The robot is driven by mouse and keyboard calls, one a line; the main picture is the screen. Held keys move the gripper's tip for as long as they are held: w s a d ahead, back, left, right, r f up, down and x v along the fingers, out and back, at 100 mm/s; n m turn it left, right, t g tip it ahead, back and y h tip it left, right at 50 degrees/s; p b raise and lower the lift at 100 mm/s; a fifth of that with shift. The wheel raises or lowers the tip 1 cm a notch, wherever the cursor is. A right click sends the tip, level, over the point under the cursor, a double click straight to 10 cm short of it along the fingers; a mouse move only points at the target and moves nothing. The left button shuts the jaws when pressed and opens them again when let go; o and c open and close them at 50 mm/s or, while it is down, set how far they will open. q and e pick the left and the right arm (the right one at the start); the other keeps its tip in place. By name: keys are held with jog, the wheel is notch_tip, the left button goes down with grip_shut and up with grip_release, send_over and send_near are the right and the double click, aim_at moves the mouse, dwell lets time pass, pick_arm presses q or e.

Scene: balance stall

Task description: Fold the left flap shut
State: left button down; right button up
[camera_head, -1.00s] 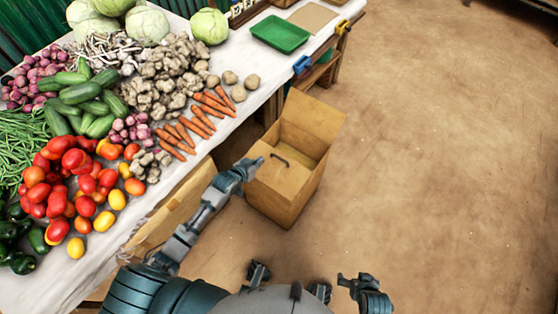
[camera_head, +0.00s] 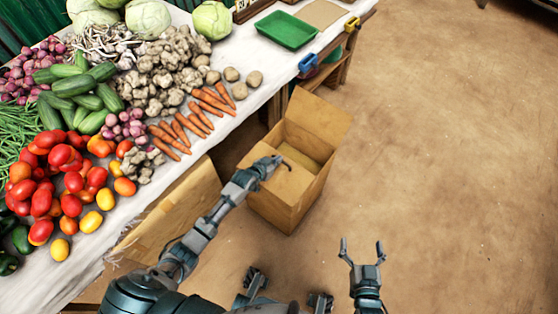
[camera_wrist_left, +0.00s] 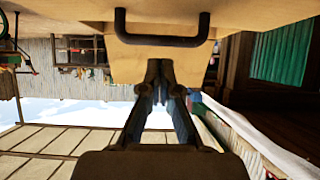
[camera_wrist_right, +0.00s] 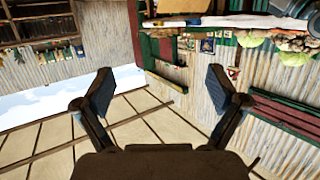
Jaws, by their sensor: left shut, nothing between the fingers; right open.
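An open cardboard box (camera_head: 278,208) stands on the floor beside the stall. Its back-right flap (camera_head: 322,120) stands up and leans outward. The left flap (camera_head: 260,182) is on the near-left side; its exact angle is hard to tell. My left gripper (camera_head: 274,163) is shut and empty at this flap and hides part of its dark handle. In the left wrist view the black handle (camera_wrist_left: 160,38) lies just beyond the closed fingertips (camera_wrist_left: 160,68); I cannot tell whether they touch the cardboard. My right gripper (camera_head: 362,248) is open and empty over bare floor, away from the box.
The stall table (camera_head: 215,140) with vegetables runs along the left of the box. A green tray (camera_head: 284,30) and blue and yellow clamps are at its far end. A cardboard panel (camera_head: 175,212) stands below the table edge. The floor (camera_head: 450,150) to the right is clear.

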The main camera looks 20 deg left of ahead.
pick_arm(q)
jog(key=shift+w+d+f, duration=0.1)
jog(key=shift+w+f, duration=0.05)
jog(key=shift+f, duration=0.5)
pick_arm(e)
jog(key=shift+w+a+r+t+y, duration=0.2)
jog(key=shift+r+t, duration=0.2)
jog(key=shift+r, duration=0.15)
jog(key=shift+w+a+r+t+y, duration=0.1)
jog(key=shift+w+r+t, duration=0.1)
jog(key=shift+r+t, duration=0.25)
